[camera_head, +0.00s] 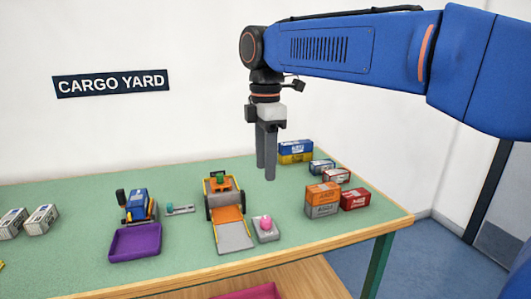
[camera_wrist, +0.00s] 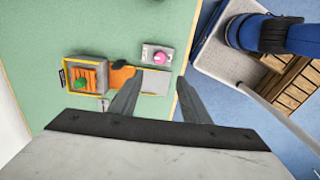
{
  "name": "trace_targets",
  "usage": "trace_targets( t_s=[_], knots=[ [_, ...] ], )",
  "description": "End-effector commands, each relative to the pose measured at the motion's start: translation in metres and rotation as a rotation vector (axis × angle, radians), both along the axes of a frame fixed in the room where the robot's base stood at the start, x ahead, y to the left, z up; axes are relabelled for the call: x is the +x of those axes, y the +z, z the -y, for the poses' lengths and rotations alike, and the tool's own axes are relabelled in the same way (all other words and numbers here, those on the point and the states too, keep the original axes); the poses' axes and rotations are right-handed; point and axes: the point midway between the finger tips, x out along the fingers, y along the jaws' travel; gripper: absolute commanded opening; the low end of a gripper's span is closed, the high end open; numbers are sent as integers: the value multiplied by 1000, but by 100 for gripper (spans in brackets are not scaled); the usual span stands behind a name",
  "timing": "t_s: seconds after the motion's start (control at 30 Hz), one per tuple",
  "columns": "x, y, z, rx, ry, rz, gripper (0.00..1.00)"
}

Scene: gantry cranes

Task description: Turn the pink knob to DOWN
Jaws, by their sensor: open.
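The pink knob (camera_head: 265,222) sits on a small grey box (camera_head: 267,236) on the green table, right of the grey ramp of an orange and yellow crane. In the wrist view the pink knob (camera_wrist: 163,58) shows beyond my fingers, on its grey box (camera_wrist: 147,53). The knob's labels are too small to read. My gripper (camera_head: 268,178) points down, open and empty, in the air above the table, apart from the knob. In the wrist view my gripper (camera_wrist: 158,92) has its two fingers spread apart.
The crane (camera_head: 222,197) stands left of the knob. A blue machine (camera_head: 136,206) with a purple tray (camera_head: 136,242) and a teal knob (camera_head: 170,209) is further left. Orange and grey containers (camera_head: 322,200) and a red one (camera_head: 355,199) stand to the right. The table's front edge is close to the knob.

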Motion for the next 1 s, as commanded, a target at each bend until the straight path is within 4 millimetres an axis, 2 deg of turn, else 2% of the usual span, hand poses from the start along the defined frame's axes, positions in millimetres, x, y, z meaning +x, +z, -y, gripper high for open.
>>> trace_targets(
  t_s=[0.1, 0.23, 0.67, 0.77, 1.0],
  knots=[
    [1, 14, 0, 0, 0, 1, 42],
    [1, 21, 0, 0, 0, 1, 42],
    [-1, 23, 4, 2, -16, 4, 42],
    [-6, 19, 19, 10, -82, 15, 42],
    [-35, -9, 91, 59, -434, 78, 42]
  ],
)
